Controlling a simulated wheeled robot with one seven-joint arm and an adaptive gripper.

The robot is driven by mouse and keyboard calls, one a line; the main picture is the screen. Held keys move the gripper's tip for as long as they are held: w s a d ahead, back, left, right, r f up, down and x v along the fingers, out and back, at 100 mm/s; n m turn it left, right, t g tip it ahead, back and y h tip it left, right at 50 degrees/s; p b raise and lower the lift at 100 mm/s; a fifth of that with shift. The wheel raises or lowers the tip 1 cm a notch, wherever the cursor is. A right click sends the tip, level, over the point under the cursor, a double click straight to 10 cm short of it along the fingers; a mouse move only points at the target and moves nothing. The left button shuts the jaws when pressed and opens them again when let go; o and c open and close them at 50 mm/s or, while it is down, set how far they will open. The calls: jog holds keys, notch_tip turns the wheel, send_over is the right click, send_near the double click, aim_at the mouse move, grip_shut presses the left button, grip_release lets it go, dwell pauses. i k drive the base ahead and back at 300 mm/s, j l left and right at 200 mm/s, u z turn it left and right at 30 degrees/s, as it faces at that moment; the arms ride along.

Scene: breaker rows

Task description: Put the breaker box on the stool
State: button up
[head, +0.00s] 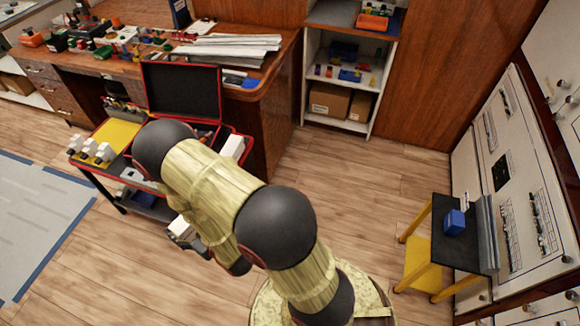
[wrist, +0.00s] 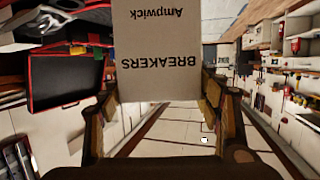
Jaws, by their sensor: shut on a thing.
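The breaker box (wrist: 158,40) is a pale grey-beige carton with "BREAKERS" and "Ampwick" printed on it, upside down in the wrist view. My gripper (wrist: 160,92) is shut on it, one finger at each side. The stool (head: 429,242) stands at the right, with a black top and yellow legs.
A red-edged cart (head: 112,133) with an open black case (head: 183,92) stands at the left. A wooden desk (head: 262,85) with parts and papers is behind it. White shelves (head: 350,127) and a panel wall (head: 513,170) bound the room. Floor (head: 350,190) before the stool is clear.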

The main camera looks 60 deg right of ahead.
aim_at(456, 253)
jog(key=k+z, duration=0.1)
jog(key=z, duration=0.35)
jog(key=k+z, duration=0.15)
jog(key=z, duration=0.35)
jog(key=k+l+z, duration=0.1)
jog(key=z, duration=0.35)
jog(key=k+l+z, duration=0.1)
jog(key=z, duration=0.4)
jog(key=k+l+z, duration=0.1)
jog(key=z, duration=0.3)
jog(key=k+l+z, duration=0.15)
jog(key=z, duration=0.3)
jog(key=k+l+z, duration=0.15)
jog(key=z, duration=0.25)
jog(key=k+l+z, duration=0.1)
jog(key=l+z, duration=0.15)
jog(key=z, duration=0.2)
